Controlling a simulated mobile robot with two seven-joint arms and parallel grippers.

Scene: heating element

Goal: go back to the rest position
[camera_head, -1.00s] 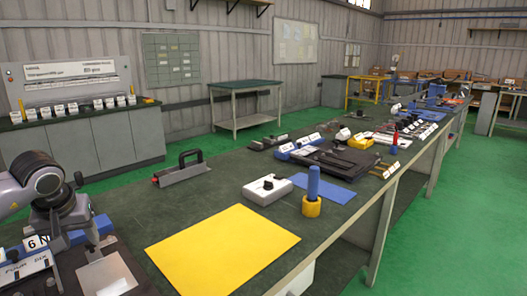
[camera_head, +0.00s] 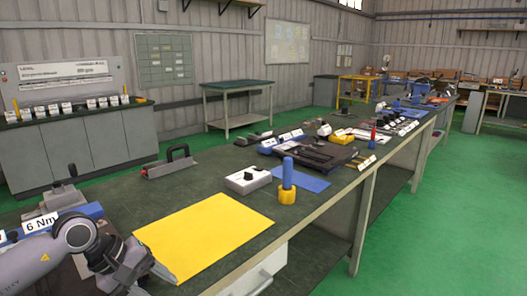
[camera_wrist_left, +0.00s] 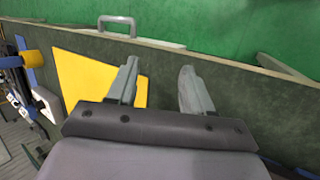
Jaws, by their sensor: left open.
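My left arm comes in at the lower left of the head view, and my left gripper (camera_head: 162,272) is low over the near corner of the yellow sheet (camera_head: 205,233). In the left wrist view my left gripper (camera_wrist_left: 158,76) has its two fingers spread with nothing between them. One finger overlaps the yellow sheet (camera_wrist_left: 75,78) in that view, and the other stands against the dark bench top. The right gripper is not in view.
The dark green workbench (camera_head: 210,173) holds a white box (camera_head: 248,181), a blue cylinder in a yellow base (camera_head: 287,182), a blue sheet (camera_head: 305,179) and a black-handled tool (camera_head: 170,164). A 6 Nm label (camera_head: 38,222) stands near my arm. Green floor (camera_head: 440,230) is clear at right.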

